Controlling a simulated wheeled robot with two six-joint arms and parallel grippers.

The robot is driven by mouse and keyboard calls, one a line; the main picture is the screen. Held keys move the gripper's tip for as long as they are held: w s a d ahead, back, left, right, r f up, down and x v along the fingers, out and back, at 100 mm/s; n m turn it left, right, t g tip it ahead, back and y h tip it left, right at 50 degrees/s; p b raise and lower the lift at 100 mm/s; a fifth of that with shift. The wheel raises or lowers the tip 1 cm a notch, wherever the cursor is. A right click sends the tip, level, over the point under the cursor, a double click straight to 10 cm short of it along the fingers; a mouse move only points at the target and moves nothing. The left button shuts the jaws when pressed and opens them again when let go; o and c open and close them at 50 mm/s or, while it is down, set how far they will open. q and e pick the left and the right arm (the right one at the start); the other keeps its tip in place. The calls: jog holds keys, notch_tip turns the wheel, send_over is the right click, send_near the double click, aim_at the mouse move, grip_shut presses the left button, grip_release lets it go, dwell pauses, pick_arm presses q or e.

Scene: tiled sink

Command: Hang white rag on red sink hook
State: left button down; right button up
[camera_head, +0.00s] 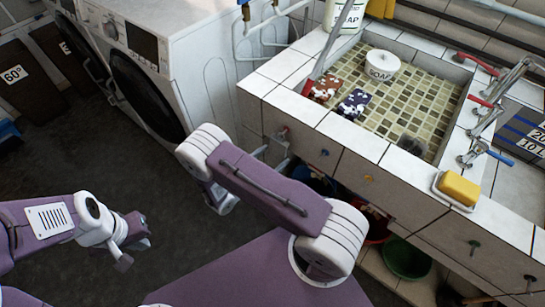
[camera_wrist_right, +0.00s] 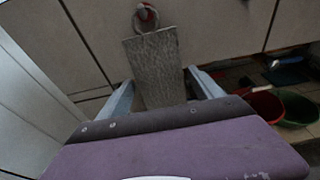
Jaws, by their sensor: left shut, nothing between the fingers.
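The white rag (camera_wrist_right: 153,65), greyish in the shade, hangs flat against the sink front in the right wrist view. The loop at its top is around the red hook (camera_wrist_right: 147,14). My right gripper (camera_wrist_right: 163,92) is open, with one finger on each side of the rag's lower part, apart from its edges. In the head view the red hook (camera_head: 283,133) is at the left end of the sink front, and my right arm hides most of the rag. My left gripper (camera_head: 136,250) is shut and empty, low over the dark floor at the left.
Blue (camera_head: 325,153) and yellow (camera_head: 368,179) hooks are further right on the sink front. A red bucket (camera_wrist_right: 262,105) and a green basin (camera_wrist_right: 297,108) stand below. Washing machines (camera_head: 147,85) stand left of the sink. A yellow sponge (camera_head: 459,188) lies on its rim.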

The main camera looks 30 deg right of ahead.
jog(key=shift+o, duration=0.3)
jog(key=v, duration=0.9)
jog(key=shift+p, duration=0.4)
